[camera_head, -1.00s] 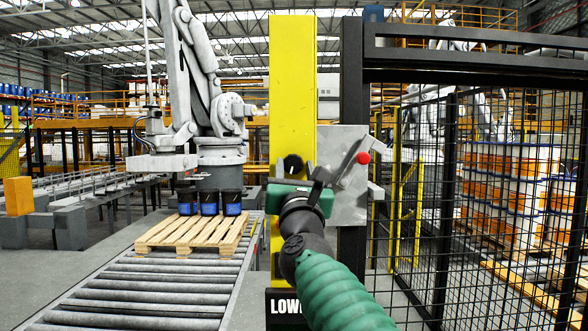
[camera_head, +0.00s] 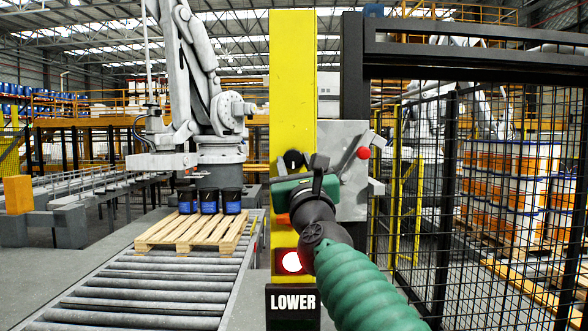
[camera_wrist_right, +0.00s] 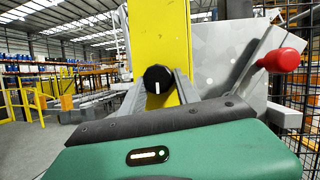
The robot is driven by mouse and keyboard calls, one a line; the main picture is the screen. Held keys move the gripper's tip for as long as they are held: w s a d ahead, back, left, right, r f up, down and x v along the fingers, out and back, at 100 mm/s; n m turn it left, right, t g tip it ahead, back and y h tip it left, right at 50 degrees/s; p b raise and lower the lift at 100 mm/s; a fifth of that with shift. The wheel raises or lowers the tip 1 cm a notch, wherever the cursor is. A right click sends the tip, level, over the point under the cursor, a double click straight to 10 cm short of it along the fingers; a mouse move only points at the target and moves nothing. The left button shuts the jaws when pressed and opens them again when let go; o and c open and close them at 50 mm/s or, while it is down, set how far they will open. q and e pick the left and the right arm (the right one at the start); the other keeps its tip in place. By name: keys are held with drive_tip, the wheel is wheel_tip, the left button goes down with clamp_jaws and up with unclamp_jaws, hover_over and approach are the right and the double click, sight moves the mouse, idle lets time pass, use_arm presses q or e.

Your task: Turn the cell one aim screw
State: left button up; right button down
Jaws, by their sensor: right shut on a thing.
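The aim screw shows as a black round knob (camera_head: 293,160) with a white mark on the yellow post. In the right wrist view the knob (camera_wrist_right: 157,79) stands between my two grey fingers, its white mark close to upright. My right gripper (camera_head: 294,167) is shut on the knob; its green body hides part of the post below. My left gripper is not in view.
A grey plate with a red-tipped lever (camera_head: 363,153) stands right of the post. A lit white lamp (camera_head: 292,262) and a LOWER sign (camera_head: 293,302) are below. A mesh fence (camera_head: 480,200) closes the right side. Pails (camera_head: 209,201) stand on a pallet (camera_head: 190,232) at left.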

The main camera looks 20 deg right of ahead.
drive_tip(key=shift+s+d+r+n+y, duration=0.15)
drive_tip(key=shift+n+y, duration=0.15)
drive_tip(key=shift+n, duration=0.3)
drive_tip(key=shift+d+r+n+y, duration=0.1)
drive_tip(key=shift+n+y, duration=0.2)
drive_tip(key=shift+n, duration=0.3)
drive_tip(key=n+y, duration=0.1)
drive_tip(key=n, duration=0.1)
drive_tip(key=shift+r+n+g+p, duration=0.15)
drive_tip(key=shift+n+g+p, duration=0.15)
drive_tip(key=shift+p, duration=0.05)
drive_tip(key=n+p, duration=0.1)
drive_tip(key=n, duration=0.1)
drive_tip(key=n+g+y+p, duration=0.1)
drive_tip(key=n, duration=0.1)
drive_tip(key=shift+r+y, duration=0.2)
drive_tip(key=shift+y, duration=0.1)
drive_tip(key=n+g+p, duration=0.1)
drive_tip(key=n+p, duration=0.1)
drive_tip(key=n, duration=0.1)
drive_tip(key=n+g+y+p, duration=0.1)
drive_tip(key=n+p, duration=0.2)
drive_tip(key=shift+r, duration=0.1)
drive_tip(key=shift+n+g+p, duration=0.5)
drive_tip(key=shift+n+p, duration=0.6)
drive_tip(key=shift+f+n, duration=0.3)
drive_tip(key=shift+f, duration=0.2)
